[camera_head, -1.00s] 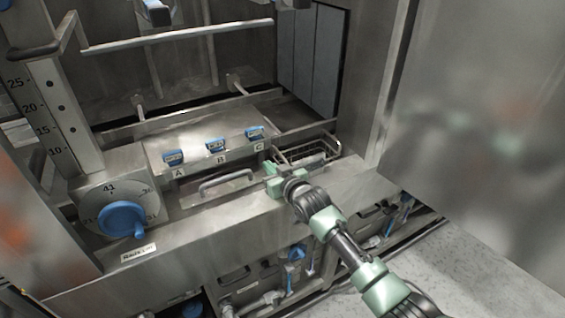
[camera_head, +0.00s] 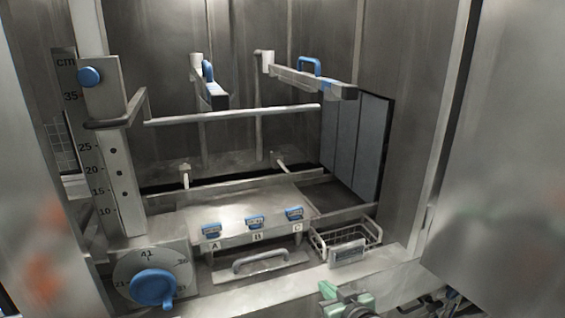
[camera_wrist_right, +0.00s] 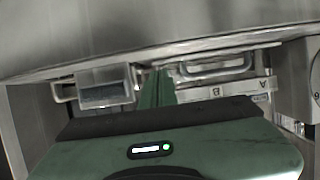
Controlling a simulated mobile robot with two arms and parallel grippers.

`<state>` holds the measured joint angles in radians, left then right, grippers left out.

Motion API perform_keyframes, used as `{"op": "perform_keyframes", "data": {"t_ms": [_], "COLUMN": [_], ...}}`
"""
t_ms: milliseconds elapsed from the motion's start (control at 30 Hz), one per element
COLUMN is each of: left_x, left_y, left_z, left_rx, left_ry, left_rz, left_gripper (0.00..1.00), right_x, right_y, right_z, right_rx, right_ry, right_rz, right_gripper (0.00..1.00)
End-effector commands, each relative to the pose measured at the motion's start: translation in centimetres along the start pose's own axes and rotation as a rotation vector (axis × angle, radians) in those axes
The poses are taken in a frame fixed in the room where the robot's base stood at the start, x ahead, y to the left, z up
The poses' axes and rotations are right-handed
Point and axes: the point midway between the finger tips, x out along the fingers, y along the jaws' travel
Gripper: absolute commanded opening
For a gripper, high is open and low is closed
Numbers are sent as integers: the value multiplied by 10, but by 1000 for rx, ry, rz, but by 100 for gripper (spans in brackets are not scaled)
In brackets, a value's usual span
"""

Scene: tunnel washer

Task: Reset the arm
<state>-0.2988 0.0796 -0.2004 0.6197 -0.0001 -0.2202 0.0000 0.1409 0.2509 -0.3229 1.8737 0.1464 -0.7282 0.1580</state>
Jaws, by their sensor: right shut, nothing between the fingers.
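My right gripper (camera_head: 345,294) shows at the bottom edge of the head view, pale green, in front of the machine's front ledge. In the right wrist view its green fingers (camera_wrist_right: 157,88) are together with nothing between them. The fingers point toward the ledge, between the wire basket (camera_wrist_right: 104,88) and the drawer handle (camera_wrist_right: 215,68), apart from both as far as I can see. Most of my right arm is below the head view. My left gripper is not in view.
A blue dial (camera_head: 152,287) sits at the lower left. A horizontal rail (camera_head: 232,115) crosses above. A steel wall (camera_head: 520,190) closes the right.

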Motion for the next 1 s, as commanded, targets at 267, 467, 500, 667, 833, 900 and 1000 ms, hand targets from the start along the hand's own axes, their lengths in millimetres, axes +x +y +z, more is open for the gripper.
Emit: {"op": "perform_keyframes", "data": {"t_ms": [267,467,500,667,833,900,1000], "left_x": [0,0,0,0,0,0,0], "left_y": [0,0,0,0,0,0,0], "left_z": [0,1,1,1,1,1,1], "left_rx": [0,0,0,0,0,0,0], "left_ry": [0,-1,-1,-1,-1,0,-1], "left_rz": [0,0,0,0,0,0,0], "left_gripper": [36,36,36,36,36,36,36], "right_x": [-122,-187,-198,-240,-282,-278,-264], "right_y": [-16,-20,-20,-22,-24,-24,-23], "right_z": [145,189,195,216,231,244,263], "right_rx": [35,47,50,59,69,69,69], "right_ry": [-444,-633,-664,-774,-881,-900,-908], "right_rz": [58,84,88,101,116,116,113], "right_gripper": [0,0,0,0,0,0,0]}}
